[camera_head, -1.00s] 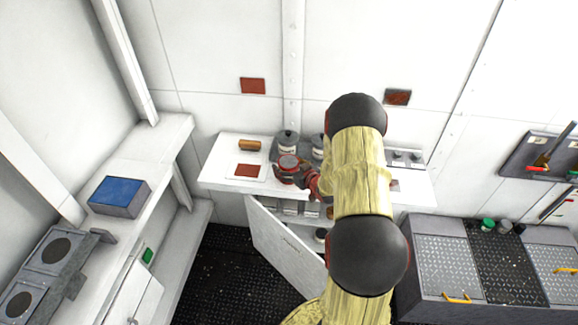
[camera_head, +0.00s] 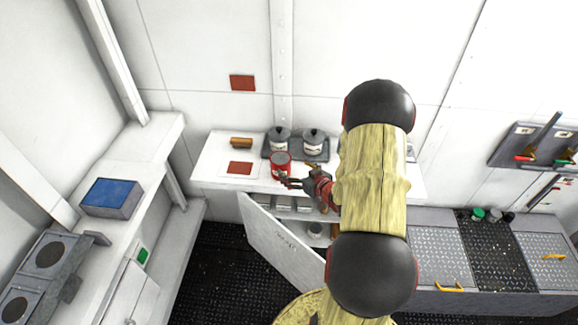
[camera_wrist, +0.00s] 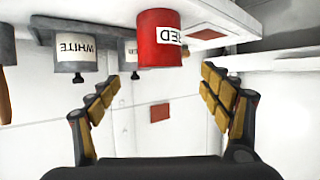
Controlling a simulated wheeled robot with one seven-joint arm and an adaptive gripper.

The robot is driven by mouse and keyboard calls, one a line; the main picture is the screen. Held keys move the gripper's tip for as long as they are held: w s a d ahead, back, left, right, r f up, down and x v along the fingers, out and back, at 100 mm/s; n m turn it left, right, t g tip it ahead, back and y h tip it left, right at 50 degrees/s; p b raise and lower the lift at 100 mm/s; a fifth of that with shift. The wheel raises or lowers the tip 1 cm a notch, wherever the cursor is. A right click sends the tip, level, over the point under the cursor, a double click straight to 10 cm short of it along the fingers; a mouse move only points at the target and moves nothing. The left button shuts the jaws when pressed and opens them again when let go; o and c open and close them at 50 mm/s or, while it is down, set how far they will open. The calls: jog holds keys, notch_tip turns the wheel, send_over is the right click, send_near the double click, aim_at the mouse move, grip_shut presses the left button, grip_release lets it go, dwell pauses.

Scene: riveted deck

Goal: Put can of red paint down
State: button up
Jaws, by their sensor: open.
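The red paint can (camera_head: 281,164) stands on the white counter (camera_head: 210,178), in front of two grey cans. In the wrist view the red can (camera_wrist: 158,42) shows a label ending in "ED" and appears inverted with the rest of the scene. My gripper (camera_head: 290,181) is just to the front right of the can in the head view. In the wrist view my gripper (camera_wrist: 160,100) has its fingers spread wide, with nothing between them; the can is beyond the fingertips. My arm hides part of the counter's right side.
Two grey cans (camera_head: 313,143) stand on a dark tray behind; one reads "WHITE" in the wrist view (camera_wrist: 75,48). A brown roll (camera_head: 241,141) and a red-brown patch (camera_head: 240,168) lie left. An open cabinet door (camera_head: 280,243) hangs below the counter.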

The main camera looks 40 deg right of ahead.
jog(key=a+r+g+h, duration=0.1)
jog(key=a+r+g, duration=0.1)
jog(key=a+r, duration=0.6)
jog(key=a+r+g, duration=0.2)
jog(key=a+r, duration=0.3)
jog(key=r, duration=0.7)
jog(key=s+a+r+n+g+y, duration=0.1)
jog(key=s+a+r+g, duration=0.1)
jog(key=s+a, duration=0.8)
jog(key=s+a+r+n+g+y, duration=0.1)
jog(key=s+a+r, duration=0.4)
jog(key=s+a, duration=0.5)
jog(key=shift+s+a+r+g+y, duration=0.25)
jog(key=shift+a+g+y, duration=0.15)
jog(key=shift+a+y, duration=0.5)
